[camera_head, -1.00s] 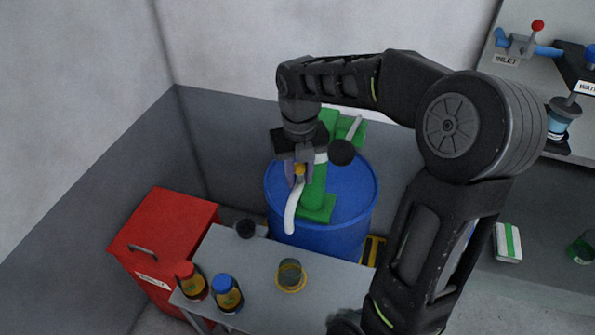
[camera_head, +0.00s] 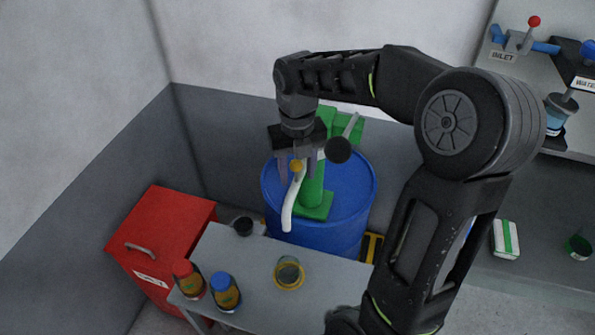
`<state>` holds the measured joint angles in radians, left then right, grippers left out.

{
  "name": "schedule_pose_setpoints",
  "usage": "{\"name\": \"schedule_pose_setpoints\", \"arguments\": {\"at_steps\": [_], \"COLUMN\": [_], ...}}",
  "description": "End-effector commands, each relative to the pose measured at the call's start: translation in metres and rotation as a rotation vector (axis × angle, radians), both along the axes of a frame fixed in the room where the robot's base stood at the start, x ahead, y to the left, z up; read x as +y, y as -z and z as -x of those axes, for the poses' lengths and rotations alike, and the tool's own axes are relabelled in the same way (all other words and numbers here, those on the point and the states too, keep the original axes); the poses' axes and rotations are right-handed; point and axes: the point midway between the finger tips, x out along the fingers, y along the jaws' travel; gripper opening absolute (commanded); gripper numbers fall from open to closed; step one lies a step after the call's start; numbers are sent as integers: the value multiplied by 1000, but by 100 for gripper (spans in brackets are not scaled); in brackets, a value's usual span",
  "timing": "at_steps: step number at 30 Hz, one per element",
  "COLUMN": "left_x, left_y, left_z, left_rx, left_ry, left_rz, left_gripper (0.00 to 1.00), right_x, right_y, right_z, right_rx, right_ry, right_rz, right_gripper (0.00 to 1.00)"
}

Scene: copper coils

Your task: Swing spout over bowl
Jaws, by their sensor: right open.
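The spout is a white curved tube (camera_head: 288,210) on a green pump (camera_head: 313,188) that stands on a blue drum (camera_head: 345,205). Its tip hangs down at the drum's front edge. My right gripper (camera_head: 296,172) is open, pointing down at the upper part of the spout, with a finger on either side of a yellow knob (camera_head: 296,166). I cannot tell whether the fingers touch it. A small glass bowl (camera_head: 289,272) with a yellowish base sits on the grey table, in front of the drum and apart from the spout tip. My left gripper is not in view.
A red bin (camera_head: 160,235) stands left. A shelf with valves (camera_head: 525,42) is at right. The table's middle is clear.

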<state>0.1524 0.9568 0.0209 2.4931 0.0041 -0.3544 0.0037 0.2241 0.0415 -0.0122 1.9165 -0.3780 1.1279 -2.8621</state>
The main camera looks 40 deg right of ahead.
Motion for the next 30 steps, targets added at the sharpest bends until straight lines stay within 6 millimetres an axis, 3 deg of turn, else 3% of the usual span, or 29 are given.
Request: {"name": "schedule_pose_setpoints", "arguments": {"at_steps": [15,30], "left_x": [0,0], "left_y": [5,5], "left_z": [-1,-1], "left_rx": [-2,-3], "left_ry": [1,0], "left_rz": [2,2], "left_gripper": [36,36], "right_x": [0,0], "right_y": [-70,-74], "right_z": [0,0], "right_rx": [-2,1], "right_ry": [0,0], "right_rz": [1,0], "right_gripper": [45,45]}}
